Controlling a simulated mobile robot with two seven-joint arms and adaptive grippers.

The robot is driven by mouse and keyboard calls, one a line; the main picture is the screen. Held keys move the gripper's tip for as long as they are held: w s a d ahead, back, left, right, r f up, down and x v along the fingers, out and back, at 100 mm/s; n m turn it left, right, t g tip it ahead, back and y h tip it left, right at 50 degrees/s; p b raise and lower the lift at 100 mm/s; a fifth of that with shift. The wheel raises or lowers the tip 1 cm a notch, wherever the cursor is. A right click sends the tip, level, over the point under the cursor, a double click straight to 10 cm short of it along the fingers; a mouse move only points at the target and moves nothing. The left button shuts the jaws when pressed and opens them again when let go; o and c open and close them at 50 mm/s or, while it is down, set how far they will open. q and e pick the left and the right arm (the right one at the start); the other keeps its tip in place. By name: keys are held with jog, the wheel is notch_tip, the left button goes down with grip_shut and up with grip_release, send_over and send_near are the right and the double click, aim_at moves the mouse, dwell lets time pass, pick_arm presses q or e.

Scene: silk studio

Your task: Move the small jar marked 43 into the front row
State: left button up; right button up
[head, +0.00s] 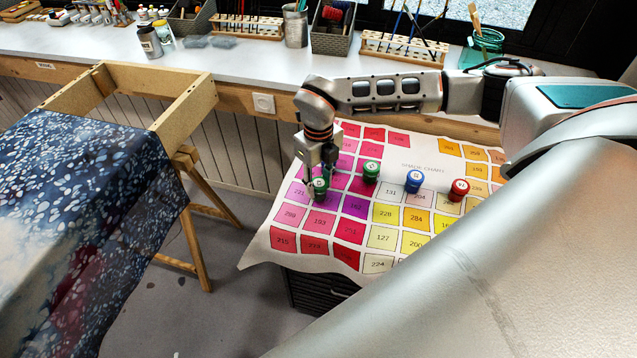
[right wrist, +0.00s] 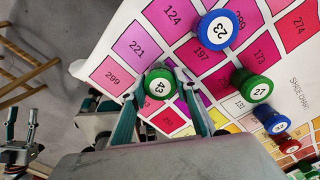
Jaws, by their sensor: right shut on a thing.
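The small jar marked 43 (right wrist: 158,84) has a green lid with a white label. It also shows in the head view (head: 320,185), near the square marked 221 at the chart's left. My right gripper (head: 320,178) comes down from above and is shut on this jar. In the right wrist view its two fingers (right wrist: 158,92) lie on either side of the lid. I cannot tell whether the jar touches the chart. My left gripper (right wrist: 21,120) shows small at the left edge of the right wrist view, its fingers apart and empty.
On the shade chart (head: 380,265) stand a green-lidded jar (head: 371,170), a blue one (head: 414,180) and a red one (head: 459,188). A blue jar marked 23 (right wrist: 218,28) shows in the wrist view. The chart's front squares are clear. A fabric-covered frame (head: 150,130) stands left.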

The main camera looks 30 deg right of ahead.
aim_at(318, 182)
jog(key=shift+f, duration=0.2)
jog(key=shift+f, duration=0.2)
jog(key=o, duration=1.1)
jog(key=shift+r, duration=0.1)
notch_tip(318, 182, up, 11)
jog(key=shift+f, duration=0.15)
jog(key=shift+r, duration=0.8)
